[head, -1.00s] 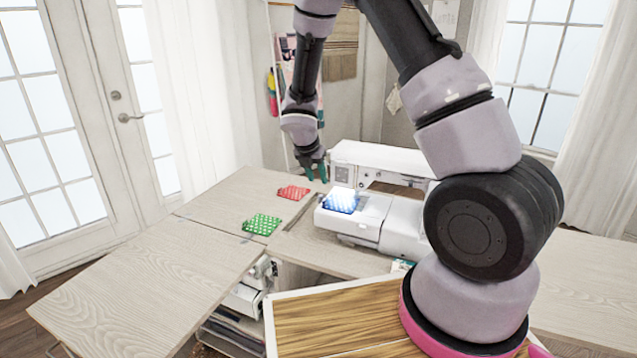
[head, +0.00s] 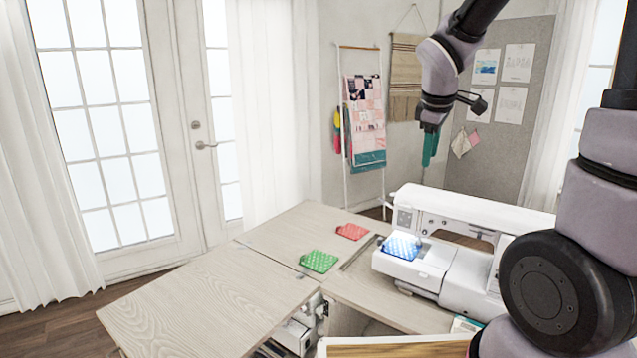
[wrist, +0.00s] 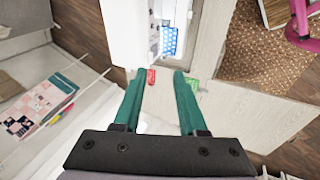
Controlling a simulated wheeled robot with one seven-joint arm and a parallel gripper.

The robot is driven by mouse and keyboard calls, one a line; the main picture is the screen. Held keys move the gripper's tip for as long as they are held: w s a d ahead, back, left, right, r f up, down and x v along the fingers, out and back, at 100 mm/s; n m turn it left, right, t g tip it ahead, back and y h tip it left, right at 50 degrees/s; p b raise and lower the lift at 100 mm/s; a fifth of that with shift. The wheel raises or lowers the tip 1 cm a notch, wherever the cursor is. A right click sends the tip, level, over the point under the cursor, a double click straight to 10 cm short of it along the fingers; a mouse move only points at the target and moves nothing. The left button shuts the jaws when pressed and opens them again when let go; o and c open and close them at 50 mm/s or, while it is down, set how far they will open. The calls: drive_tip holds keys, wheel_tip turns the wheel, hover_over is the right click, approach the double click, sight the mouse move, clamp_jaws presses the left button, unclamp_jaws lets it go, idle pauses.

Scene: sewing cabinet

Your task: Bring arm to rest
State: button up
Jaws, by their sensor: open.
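My gripper (head: 430,148) hangs in the air above and behind the white sewing machine (head: 450,232), its teal fingers pointing down. In the wrist view, the two fingers of my gripper (wrist: 160,88) are spread apart with nothing held between them. A blue dotted fabric square (head: 402,246) lies on the machine's flat bed. A red square (head: 352,231) and a green dotted square (head: 319,261) lie on the cabinet top to its left. In the wrist view, the red square (wrist: 151,77) and the blue square (wrist: 169,40) lie far below the fingers.
The pale wood cabinet top (head: 215,300) has a wide bare stretch at the left. A ladder rack with quilts (head: 365,115) and a pinboard (head: 512,100) stand behind. Glass doors (head: 110,120) are at the left. The air around my gripper is clear.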

drive_tip(key=s+r+m+t+y, duration=0.1)
drive_tip(key=s+r+m, duration=0.4)
drive_tip(key=s+m, duration=0.2)
drive_tip(key=s+a+r+m+t+y, duration=0.1)
drive_tip(key=s+r+m, duration=0.4)
drive_tip(key=s, duration=0.5)
drive_tip(key=m+y, duration=0.1)
drive_tip(key=m, duration=0.1)
drive_tip(key=shift+s+a+r+m+t, duration=0.2)
drive_tip(key=shift+s+a+m+t, duration=0.1)
